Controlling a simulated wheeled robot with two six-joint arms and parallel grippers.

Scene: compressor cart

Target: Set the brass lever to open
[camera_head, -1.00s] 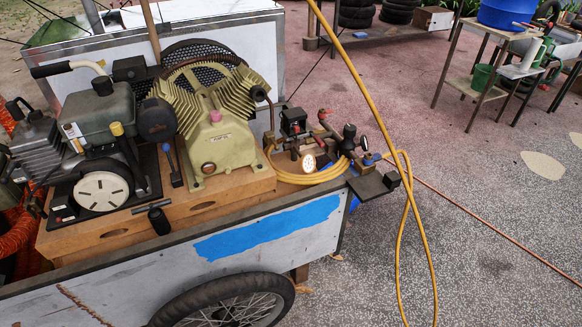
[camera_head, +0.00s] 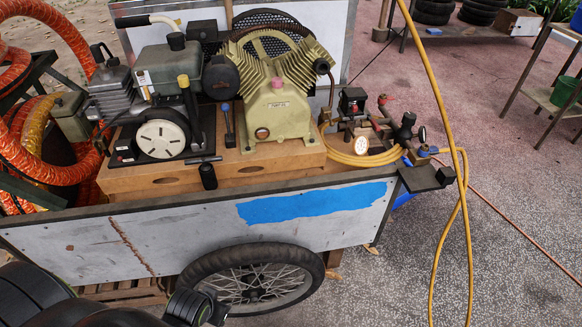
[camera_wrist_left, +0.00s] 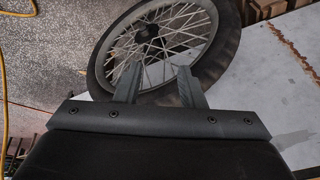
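I cannot pick out a brass lever for certain. Fittings with a red handle (camera_head: 383,99), a round gauge (camera_head: 361,145) and a black knob (camera_head: 408,119) sit at the cart's right end, too small to read in detail. A dark upright lever with a blue tip (camera_head: 227,117) stands left of the cream compressor (camera_head: 280,105). My left gripper (camera_wrist_left: 158,67) is open and empty in the left wrist view, its two fingers apart in front of the cart wheel (camera_wrist_left: 155,35). In the head view, my dark arm parts show at the lower left. My right gripper is not in view.
The cart (camera_head: 330,220) carries an engine (camera_head: 165,85) on a wooden base (camera_head: 160,182). A yellow hose (camera_head: 440,110) hangs past its right end. Orange ducting (camera_head: 45,165) lies at the left.

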